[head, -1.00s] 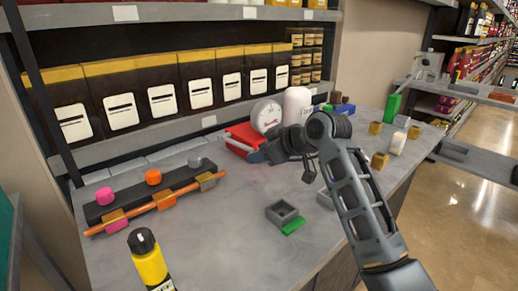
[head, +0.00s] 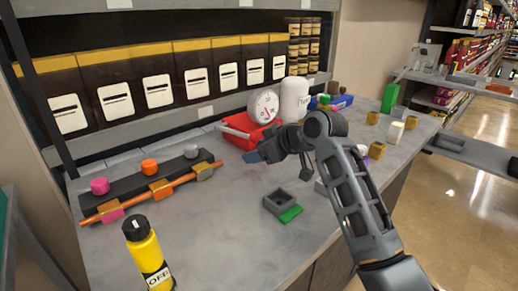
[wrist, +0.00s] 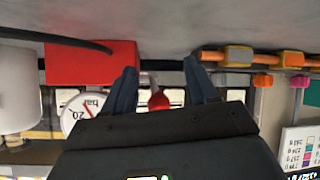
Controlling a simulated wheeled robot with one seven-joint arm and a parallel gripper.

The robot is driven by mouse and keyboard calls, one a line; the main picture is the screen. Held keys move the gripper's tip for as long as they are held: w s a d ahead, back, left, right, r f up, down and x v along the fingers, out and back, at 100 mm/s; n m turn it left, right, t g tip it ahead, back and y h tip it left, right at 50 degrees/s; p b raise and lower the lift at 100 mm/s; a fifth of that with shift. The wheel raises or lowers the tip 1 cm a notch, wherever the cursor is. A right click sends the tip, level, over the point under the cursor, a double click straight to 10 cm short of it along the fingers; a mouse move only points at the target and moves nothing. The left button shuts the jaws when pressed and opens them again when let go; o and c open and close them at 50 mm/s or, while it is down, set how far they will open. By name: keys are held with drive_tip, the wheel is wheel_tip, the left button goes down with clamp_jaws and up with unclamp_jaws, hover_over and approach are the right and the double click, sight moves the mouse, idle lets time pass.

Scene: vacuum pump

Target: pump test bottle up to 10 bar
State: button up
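The red pump (head: 243,130) stands at the back of the grey counter, with a round white gauge (head: 263,106) on top. The gauge is marked bar, but I cannot read its value. A white bottle (head: 294,98) stands just right of the gauge. In the wrist view, which looks upside down, the pump's red body (wrist: 90,62) and the gauge (wrist: 80,112) are left of my fingers. My gripper (wrist: 160,88) is open and empty. A red-tipped handle (wrist: 158,99) shows between its fingers, apparently beyond them. In the head view my gripper (head: 254,156) is just in front of the pump.
A dark rack (head: 140,185) with coloured knobs and an orange pipe lies on the left. A yellow bottle (head: 148,258) stands at the front left. A small grey box (head: 280,203) with a green tab sits mid-counter. Black-and-yellow boxes line the shelf behind. Counter between rack and box is clear.

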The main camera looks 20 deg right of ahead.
drive_tip(key=shift+o, duration=0.4)
drive_tip(key=shift+r, duration=0.2)
drive_tip(key=v, duration=0.7)
drive_tip(key=shift+s+d, duration=0.15)
drive_tip(key=shift+s, duration=0.15)
drive_tip(key=shift+r, duration=0.1)
